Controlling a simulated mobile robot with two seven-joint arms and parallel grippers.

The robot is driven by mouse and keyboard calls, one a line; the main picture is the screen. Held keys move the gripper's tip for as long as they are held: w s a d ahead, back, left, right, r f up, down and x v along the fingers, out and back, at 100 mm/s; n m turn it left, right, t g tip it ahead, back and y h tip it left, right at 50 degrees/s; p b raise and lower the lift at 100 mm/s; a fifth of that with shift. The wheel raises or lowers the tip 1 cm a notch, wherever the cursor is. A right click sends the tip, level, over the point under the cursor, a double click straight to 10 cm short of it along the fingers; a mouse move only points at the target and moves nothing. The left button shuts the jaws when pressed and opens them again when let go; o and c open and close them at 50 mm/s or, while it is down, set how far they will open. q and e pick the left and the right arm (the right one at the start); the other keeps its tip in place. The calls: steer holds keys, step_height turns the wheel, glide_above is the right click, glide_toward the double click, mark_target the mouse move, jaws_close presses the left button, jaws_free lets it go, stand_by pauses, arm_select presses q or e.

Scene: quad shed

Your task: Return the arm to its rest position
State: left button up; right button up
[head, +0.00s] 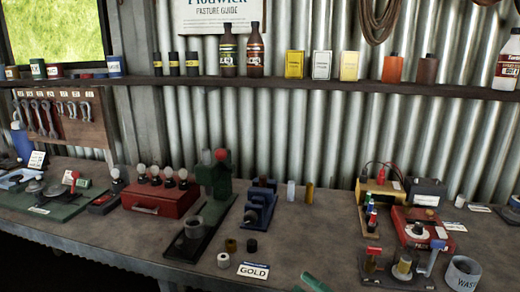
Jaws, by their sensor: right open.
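Only the green fingertips of my right gripper (306,284) show, at the bottom edge of the head view just right of the middle. They are apart, and I see nothing between them. The rest of the gripper and its arm are below the picture. My left gripper is not in view.
The workbench (310,235) carries a green press (222,178), a red box (150,200), a blue vise (262,205), a red device (428,226) and a grey WASTE cup (463,274). A shelf (300,84) with bottles and boxes runs along the corrugated wall. Bare bench lies in the middle.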

steer(key=s+d+f+m+g+h+p, duration=0.1)
steer(key=s+d+f+m+g+h, duration=0.1)
steer(key=s+f+m+h, duration=0.5)
steer(key=s+d+f+m+g+h, duration=0.2)
steer(key=s+d+f+m+h, duration=0.3)
steer(key=s+f+m, duration=0.8)
step_height(320, 180, down, 8)
steer(key=m+h, duration=0.2)
steer(key=m, duration=0.3)
steer(key=shift+p, duration=0.35)
steer(key=shift+r, duration=0.1)
